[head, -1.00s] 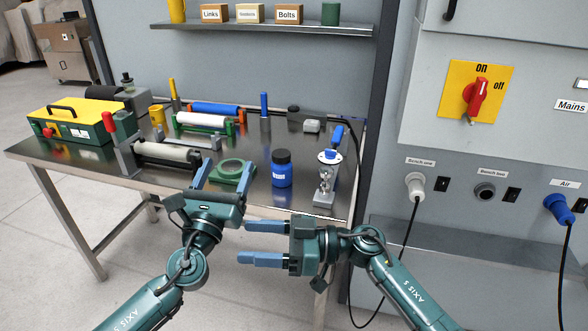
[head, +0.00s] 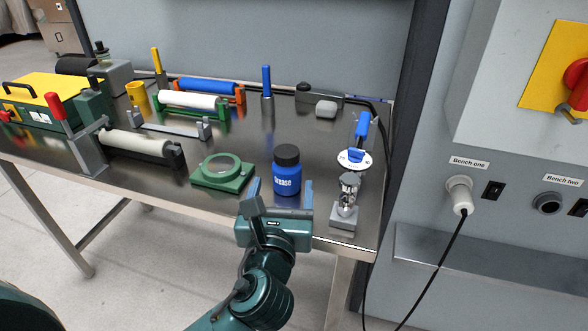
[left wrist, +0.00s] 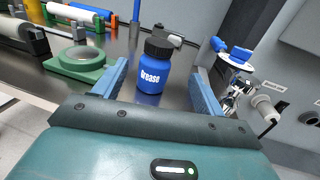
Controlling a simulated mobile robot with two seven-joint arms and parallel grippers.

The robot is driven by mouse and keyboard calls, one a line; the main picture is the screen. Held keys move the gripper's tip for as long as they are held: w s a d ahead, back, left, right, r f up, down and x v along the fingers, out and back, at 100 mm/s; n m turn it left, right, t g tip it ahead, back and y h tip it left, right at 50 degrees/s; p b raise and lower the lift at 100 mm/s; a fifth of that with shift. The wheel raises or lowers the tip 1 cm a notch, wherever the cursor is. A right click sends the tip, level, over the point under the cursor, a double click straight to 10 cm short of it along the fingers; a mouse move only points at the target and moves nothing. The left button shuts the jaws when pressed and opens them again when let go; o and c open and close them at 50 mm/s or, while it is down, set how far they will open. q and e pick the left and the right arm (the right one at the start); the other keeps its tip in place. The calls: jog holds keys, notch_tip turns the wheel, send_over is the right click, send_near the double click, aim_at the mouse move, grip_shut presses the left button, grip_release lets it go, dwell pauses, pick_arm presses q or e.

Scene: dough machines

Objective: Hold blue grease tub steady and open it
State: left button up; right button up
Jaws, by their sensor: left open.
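The blue grease tub (head: 287,178) stands upright on the steel bench near its front edge, with its black lid (head: 286,154) on. In the left wrist view the tub (left wrist: 150,79) stands ahead, between the lines of the two fingers. My left gripper (head: 279,196) is open and empty, at the bench's front edge just short of the tub. Its blue fingers point toward the tub, one to each side. Whether they touch it is not clear. My right gripper is not in either current view.
A green ring-shaped fixture (head: 223,173) sits left of the tub. A metal clamp stand with a blue handle (head: 347,190) sits to its right. Rollers (head: 187,100) and a yellow-topped machine (head: 40,97) stand farther left. Bare bench lies behind the tub.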

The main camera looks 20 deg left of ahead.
aim_at(288, 146)
pick_arm(q)
jog(key=w, duration=0.4)
jog(key=w+a, duration=0.1)
jog(key=w, duration=0.3)
jog(key=w+a, duration=0.1)
jog(key=w, duration=0.2)
jog(key=shift+w+a+r+b, duration=0.2)
jog(key=shift+w+b, duration=0.2)
jog(key=shift+c, duration=0.2)
grip_shut()
